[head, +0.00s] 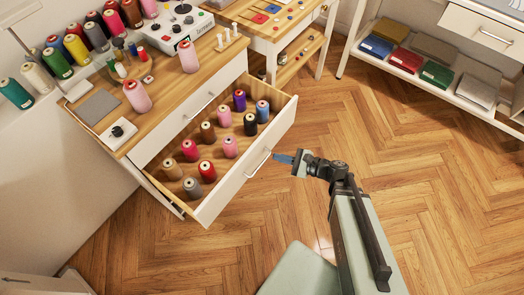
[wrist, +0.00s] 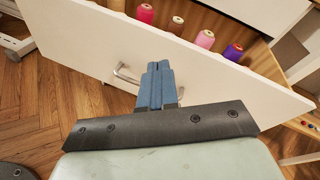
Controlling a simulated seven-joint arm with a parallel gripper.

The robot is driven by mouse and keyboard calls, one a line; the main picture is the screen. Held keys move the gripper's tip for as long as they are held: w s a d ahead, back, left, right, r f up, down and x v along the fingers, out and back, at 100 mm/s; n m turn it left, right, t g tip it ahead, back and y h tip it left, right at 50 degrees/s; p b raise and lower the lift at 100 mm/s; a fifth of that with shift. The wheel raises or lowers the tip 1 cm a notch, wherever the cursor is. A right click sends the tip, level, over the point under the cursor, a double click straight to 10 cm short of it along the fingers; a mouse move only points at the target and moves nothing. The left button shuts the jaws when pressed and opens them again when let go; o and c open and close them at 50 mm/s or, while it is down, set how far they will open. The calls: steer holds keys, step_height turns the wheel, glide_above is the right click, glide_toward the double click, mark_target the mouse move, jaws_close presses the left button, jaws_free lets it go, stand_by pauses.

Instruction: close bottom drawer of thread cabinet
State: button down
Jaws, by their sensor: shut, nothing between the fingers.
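The thread cabinet (head: 160,155) stands at the left in the head view. Its bottom drawer (head: 279,127) is pulled well out and holds several thread spools in rows. The drawer front has a metal bar handle (head: 259,163), which also shows in the wrist view (wrist: 126,74). The drawer above it is shut. My gripper (head: 278,158) is shut and empty, with its blue fingers together, at the outer side of the drawer front beside the handle. In the wrist view its fingertips (wrist: 159,66) overlap the handle and drawer front (wrist: 225,75); I cannot tell whether they touch.
The cabinet top (head: 195,58) carries many thread spools and small devices. A small table (head: 262,45) stands behind the drawer at the right. A white shelf (head: 440,75) with folded cloths stands at the upper right. The wooden floor (head: 420,160) is clear around my arm.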

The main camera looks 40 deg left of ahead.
mark_target(255, 147)
steer(key=s+d+f+m+t+y, duration=0.1)
steer(key=d+m+t+y, duration=0.2)
steer(key=d+m, duration=0.45)
steer(key=shift+s+a+f, duration=0.1)
steer(key=shift+a+f, duration=0.05)
steer(key=shift+a, duration=7.3)
steer(key=a, duration=2.3)
steer(key=shift+d, duration=0.1)
